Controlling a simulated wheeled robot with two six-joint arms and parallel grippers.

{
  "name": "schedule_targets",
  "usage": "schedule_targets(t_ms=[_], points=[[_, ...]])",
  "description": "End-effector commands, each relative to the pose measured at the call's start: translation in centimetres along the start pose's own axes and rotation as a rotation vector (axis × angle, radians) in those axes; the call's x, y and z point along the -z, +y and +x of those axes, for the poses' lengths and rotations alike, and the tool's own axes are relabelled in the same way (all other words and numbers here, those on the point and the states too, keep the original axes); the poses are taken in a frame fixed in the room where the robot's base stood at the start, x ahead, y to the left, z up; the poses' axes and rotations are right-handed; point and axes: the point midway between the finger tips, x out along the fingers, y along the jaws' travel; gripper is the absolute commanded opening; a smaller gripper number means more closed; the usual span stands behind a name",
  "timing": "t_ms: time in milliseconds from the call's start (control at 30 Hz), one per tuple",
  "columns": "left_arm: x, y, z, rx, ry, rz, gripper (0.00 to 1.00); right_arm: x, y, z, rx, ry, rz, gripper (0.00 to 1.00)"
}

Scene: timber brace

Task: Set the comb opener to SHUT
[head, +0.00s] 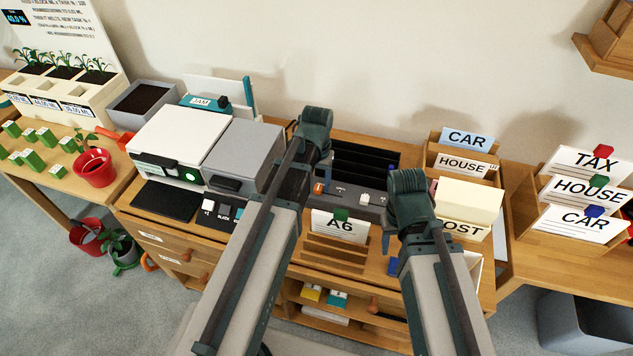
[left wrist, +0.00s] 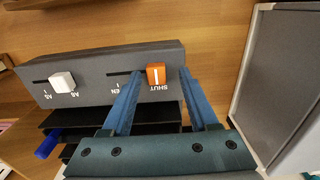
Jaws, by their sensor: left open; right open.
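The comb opener is a dark grey box (left wrist: 105,68) with two slide knobs; its lettering appears upside down in the left wrist view. The orange knob (left wrist: 156,75) sits at the right end of its slot there, beside the SHUT label (left wrist: 152,88). My left gripper (left wrist: 160,72) is open, with one blue finger on each side of the orange knob; I cannot tell whether either touches. The left finger partly hides the other label. In the head view the orange knob (head: 319,187) shows beside my left arm. My right gripper (head: 405,235) is open, its fingers mostly hidden.
A white knob (left wrist: 62,82) stands at A6 on the same box. A black slotted rack (head: 362,163) is behind it. A grey machine (head: 243,155) stands at the left and card holders (head: 465,160) at the right. An A6 card (head: 338,224) stands in front.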

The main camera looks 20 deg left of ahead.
Motion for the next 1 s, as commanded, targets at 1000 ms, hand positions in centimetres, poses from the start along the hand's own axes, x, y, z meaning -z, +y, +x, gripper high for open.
schedule_targets(t_ms=[1000], points=[[0.0, -0.1, -13.2, 0.001, 0.0, -0.001, 0.6, -0.8, 1.3, -13.2, 0.0, 0.0, 0.0, 0.5]])
